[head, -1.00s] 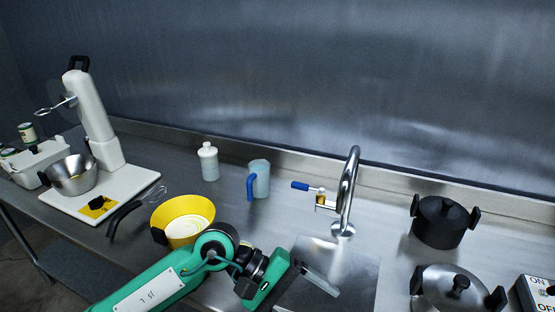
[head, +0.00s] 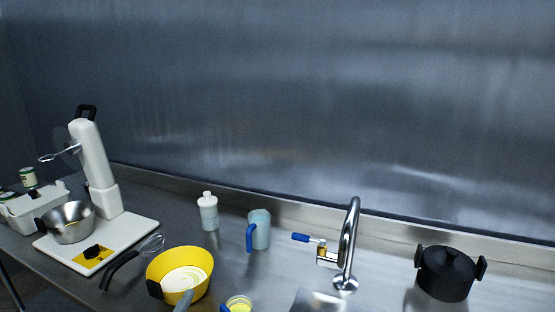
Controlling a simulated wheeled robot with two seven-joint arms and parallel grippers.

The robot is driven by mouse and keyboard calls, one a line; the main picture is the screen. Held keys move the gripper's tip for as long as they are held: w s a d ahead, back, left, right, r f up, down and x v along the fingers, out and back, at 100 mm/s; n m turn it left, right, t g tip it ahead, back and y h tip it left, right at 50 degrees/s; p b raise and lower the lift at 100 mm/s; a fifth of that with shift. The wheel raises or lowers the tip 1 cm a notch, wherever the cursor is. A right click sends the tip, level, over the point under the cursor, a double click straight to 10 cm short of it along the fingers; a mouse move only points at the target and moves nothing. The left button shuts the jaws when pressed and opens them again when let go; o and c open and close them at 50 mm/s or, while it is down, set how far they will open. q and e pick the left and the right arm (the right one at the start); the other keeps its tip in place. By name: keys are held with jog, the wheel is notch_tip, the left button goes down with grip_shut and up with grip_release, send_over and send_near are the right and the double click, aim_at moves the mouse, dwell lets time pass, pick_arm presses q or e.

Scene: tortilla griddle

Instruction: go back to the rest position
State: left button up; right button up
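Neither of my grippers shows in the head view, and no part of my arms is visible. I cannot see whether either gripper is open or shut, or where it rests.
A yellow bowl (head: 196,268) stands on the steel counter, by a whisk (head: 140,255). A white mixer (head: 95,165) with a metal bowl (head: 68,222) stands left. A bottle (head: 208,211), blue-handled jug (head: 259,229), faucet (head: 350,240) and black pot (head: 446,273) stand farther right.

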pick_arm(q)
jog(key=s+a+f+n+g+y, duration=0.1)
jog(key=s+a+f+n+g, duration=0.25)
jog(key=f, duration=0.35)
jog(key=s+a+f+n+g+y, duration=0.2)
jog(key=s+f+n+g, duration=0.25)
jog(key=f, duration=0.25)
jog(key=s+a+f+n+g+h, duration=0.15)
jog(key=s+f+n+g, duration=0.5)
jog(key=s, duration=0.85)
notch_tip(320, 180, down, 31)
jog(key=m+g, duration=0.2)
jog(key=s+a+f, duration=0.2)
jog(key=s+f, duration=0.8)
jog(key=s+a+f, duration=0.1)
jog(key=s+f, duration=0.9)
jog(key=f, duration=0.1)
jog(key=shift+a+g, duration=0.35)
